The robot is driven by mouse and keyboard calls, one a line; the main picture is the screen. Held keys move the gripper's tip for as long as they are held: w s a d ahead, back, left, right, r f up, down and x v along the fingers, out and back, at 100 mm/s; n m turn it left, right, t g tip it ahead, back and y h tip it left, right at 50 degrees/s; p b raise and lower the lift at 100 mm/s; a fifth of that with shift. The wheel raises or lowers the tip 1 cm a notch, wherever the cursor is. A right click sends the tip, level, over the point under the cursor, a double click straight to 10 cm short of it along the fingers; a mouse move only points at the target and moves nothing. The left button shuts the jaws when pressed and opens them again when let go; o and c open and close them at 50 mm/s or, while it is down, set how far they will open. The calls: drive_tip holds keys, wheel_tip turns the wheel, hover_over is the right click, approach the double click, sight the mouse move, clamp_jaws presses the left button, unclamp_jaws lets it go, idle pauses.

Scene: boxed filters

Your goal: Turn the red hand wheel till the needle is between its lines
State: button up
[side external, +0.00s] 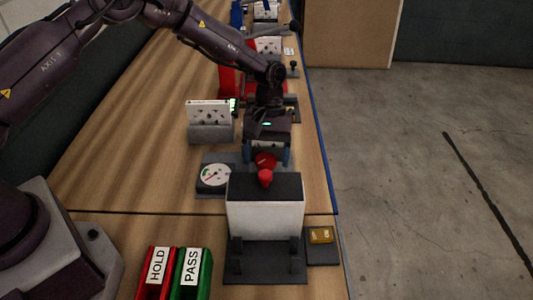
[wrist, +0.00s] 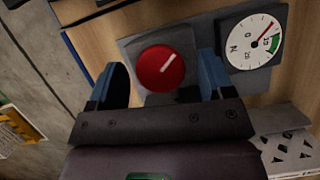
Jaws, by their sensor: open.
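The red hand wheel (wrist: 161,68) is round with a white mark and sits on a grey plate. In the side external view the wheel (side external: 264,160) shows partly below my gripper. A white round gauge (wrist: 256,42) stands beside it, with a red needle and a green band. In the wrist view the needle points to the upper right, just outside the green band. The gauge (side external: 214,175) also shows in the side view; its fine lines are too small to read. My gripper (wrist: 160,80) is open, its blue fingers on either side of the wheel with visible gaps.
A white and dark box (side external: 265,215) with a red knob on top stands just in front of the wheel. A grey holder with a white panel (side external: 209,113) stands behind the gauge. Red HOLD (side external: 157,270) and green PASS (side external: 193,272) bins sit at the front.

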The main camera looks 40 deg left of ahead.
drive_tip(key=shift+c, duration=0.2)
drive_tip(key=c, duration=0.9)
drive_tip(key=shift+o, duration=0.2)
drive_tip(key=shift+m, duration=0.3)
drive_tip(key=m+y, duration=0.1)
drive_tip(key=m, duration=0.1)
drive_tip(key=m+g+y, duration=0.1)
drive_tip(key=m, duration=0.2)
drive_tip(key=shift+d, duration=0.15)
drive_tip(key=m+y, duration=0.2)
drive_tip(key=m, duration=0.3)
drive_tip(key=shift+m, duration=0.4)
drive_tip(key=o, duration=0.9)
